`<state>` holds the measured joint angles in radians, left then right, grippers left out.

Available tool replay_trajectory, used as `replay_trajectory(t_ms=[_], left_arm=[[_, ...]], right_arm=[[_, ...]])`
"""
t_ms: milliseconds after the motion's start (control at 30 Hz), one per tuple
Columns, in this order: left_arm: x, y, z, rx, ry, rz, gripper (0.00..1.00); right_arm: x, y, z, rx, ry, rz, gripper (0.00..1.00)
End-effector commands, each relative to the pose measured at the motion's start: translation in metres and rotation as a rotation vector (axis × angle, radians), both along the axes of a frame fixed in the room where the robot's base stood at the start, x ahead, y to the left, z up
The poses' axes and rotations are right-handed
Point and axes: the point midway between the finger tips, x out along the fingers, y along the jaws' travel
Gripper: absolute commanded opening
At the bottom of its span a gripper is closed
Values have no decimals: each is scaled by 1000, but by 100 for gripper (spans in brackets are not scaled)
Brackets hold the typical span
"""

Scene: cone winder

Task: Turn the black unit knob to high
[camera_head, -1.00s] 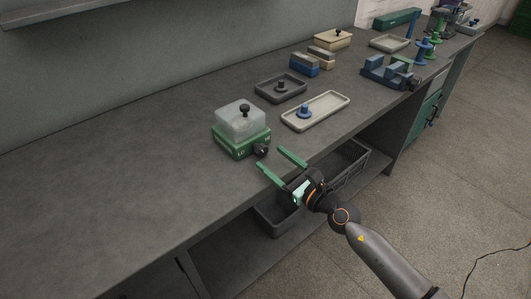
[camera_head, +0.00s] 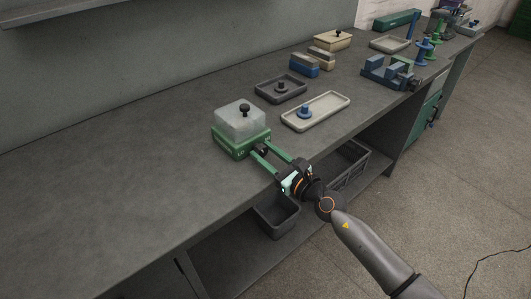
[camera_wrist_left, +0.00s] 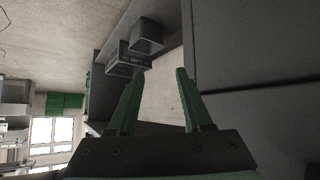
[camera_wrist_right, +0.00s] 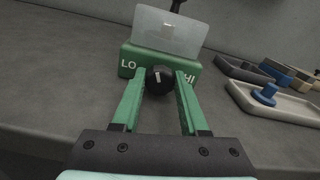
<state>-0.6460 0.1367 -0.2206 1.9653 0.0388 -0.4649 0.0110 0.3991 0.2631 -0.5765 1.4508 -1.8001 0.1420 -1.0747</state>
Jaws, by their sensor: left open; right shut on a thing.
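The green unit (camera_head: 229,147) with a clear cover (camera_head: 238,121) and a small black knob on top stands near the front edge of the bench. Its black unit knob (camera_wrist_right: 160,79) is on the front face, between the marks LO on the left and HI on the right. A pale pointer line on the knob stands nearly upright. My right gripper (camera_head: 264,150) has its green fingers on both sides of the knob and is shut on it; it also shows in the right wrist view (camera_wrist_right: 160,82). My left gripper (camera_wrist_left: 157,78) is open and empty, away from the unit.
A dark tray (camera_head: 266,94) and a pale tray (camera_head: 335,107) with a blue spool piece (camera_head: 304,111) lie to the right of the unit. Blue and tan blocks stand behind them. Grey bins (camera_head: 276,222) sit under the bench. The bench left of the unit is clear.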

Motion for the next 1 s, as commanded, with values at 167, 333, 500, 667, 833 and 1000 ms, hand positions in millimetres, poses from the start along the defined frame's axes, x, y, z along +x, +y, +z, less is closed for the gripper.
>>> replay_trajectory(t_ms=[167, 333, 500, 667, 833, 1000], left_arm=[[0, 0, 0, 0, 0, 0, 50], [-2, 0, -2, 0, 4, -1, 50], [-4, 0, -4, 1, 11, -1, 50], [-5, 0, -3, 2, 12, 0, 50], [-4, 1, 0, 2, 8, 1, 50], [-5, 3, 3, 6, 7, 5, 50]], right_arm=[[0, 0, 0, 0, 0, 1, 13], [0, 0, 0, -1, 1, 1, 0], [0, 0, 0, 2, 3, 1, 0], [0, 0, 0, 29, 23, 1, 0], [0, 0, 0, 98, 73, 1, 0], [1, -1, 0, 199, 147, 0, 0]])
